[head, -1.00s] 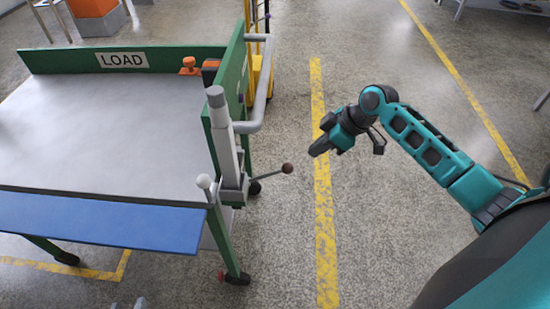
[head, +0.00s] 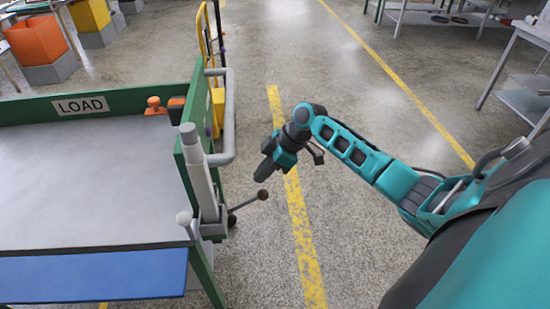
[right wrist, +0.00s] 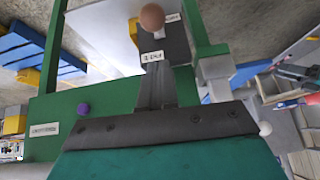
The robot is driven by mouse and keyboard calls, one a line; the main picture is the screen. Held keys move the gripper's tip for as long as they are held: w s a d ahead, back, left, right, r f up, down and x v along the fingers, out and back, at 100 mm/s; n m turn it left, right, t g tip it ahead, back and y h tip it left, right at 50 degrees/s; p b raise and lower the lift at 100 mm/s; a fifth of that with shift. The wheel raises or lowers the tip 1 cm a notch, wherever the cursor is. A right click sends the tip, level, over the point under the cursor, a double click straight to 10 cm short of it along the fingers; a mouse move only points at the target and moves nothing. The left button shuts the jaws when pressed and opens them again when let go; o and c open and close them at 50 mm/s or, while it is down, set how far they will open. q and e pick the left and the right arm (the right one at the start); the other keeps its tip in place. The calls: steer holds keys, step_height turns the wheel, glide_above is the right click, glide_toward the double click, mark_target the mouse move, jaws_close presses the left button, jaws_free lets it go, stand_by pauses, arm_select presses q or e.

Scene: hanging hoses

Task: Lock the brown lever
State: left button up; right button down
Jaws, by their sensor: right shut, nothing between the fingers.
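The brown lever is a thin grey rod with a dark brown ball knob (head: 263,195), sticking out to the right from the foot of the grey post on the cart's corner. My right gripper (head: 266,172) is shut and empty, just above the knob in the head view and apart from it there. In the right wrist view a brown ball (right wrist: 152,17) shows past my shut fingers (right wrist: 160,52); I cannot tell if it is the same knob. My left gripper is not in view.
The LOAD cart (head: 75,195) has a green frame, grey top and blue front flap (head: 95,275). A grey post (head: 198,165), a white knob (head: 184,218) and a grey handle bar (head: 229,115) stand at its right side. An orange knob (head: 153,103) is behind. Floor to the right is open.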

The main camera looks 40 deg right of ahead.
mark_target(267, 192)
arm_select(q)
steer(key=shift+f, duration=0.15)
arm_select(e)
steer(key=shift+s+d+f, duration=0.15)
steer(key=shift+f, duration=0.8)
steer(key=shift+s+d+f, duration=0.15)
steer(key=shift+f, duration=0.8)
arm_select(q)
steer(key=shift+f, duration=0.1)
